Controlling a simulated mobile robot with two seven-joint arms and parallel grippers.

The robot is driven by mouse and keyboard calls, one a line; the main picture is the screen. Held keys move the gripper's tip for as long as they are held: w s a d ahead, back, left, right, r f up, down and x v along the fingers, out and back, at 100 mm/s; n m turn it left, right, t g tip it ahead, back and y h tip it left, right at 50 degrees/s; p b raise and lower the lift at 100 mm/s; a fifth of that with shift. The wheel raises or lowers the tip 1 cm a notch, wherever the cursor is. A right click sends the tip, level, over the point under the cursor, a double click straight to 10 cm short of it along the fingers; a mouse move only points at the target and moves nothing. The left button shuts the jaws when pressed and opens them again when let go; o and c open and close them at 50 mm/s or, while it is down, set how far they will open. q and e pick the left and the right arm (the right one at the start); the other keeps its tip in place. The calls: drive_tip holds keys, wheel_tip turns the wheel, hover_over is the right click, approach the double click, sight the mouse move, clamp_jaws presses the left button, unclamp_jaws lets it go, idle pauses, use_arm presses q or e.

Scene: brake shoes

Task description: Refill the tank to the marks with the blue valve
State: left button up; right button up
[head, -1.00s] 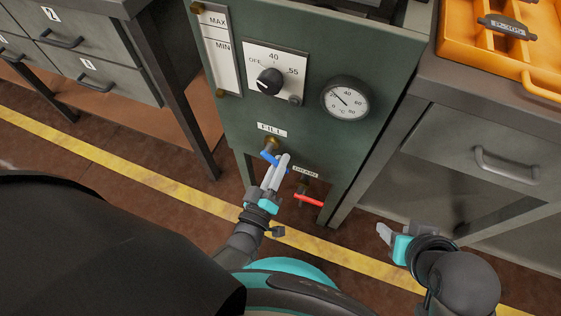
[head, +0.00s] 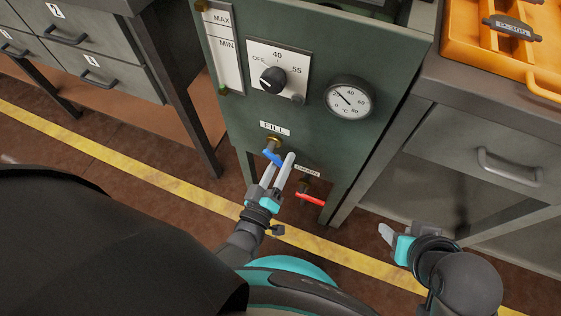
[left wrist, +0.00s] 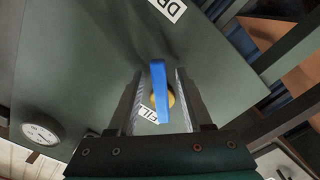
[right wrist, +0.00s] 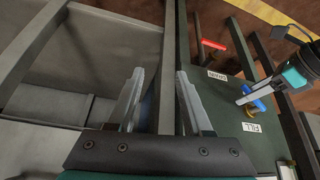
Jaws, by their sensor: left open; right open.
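The blue valve (head: 271,155) sits under the FILL label on the green tank front (head: 330,145). Its handle (left wrist: 160,85) shows between the fingers of my left gripper (left wrist: 159,74) in the left wrist view, with a gap on each side. In the head view my left gripper (head: 280,161) is open at the valve. My right gripper (head: 384,233) is open and empty, low to the right of the tank. The level gauge (head: 226,62) has MAX and MIN marks near its top; a small green patch shows at its lower end.
The red drain valve (head: 311,199) is close to the right of my left gripper. A knob (head: 273,79) and a round thermometer (head: 348,98) are above. A grey bench (head: 480,130) with an orange tray (head: 463,54) stands on the right.

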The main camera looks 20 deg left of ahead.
use_arm(q)
drive_tip(key=shift+s+p, duration=0.4)
drive_tip(key=shift+s, duration=0.8)
drive_tip(key=s+p, duration=0.2)
drive_tip(key=s, duration=1)
drive_tip(key=shift+s+a, duration=0.25)
drive_tip(key=shift+s, duration=0.15)
use_arm(e)
drive_tip(key=shift+g+h, duration=0.3)
drive_tip(key=shift+g, duration=0.5)
drive_tip(key=f, duration=0.2)
drive_tip(key=d+f, duration=0.1)
drive_tip(key=f, duration=0.1)
drive_tip(key=shift+s+f, duration=0.1)
drive_tip(key=shift+s, duration=0.25)
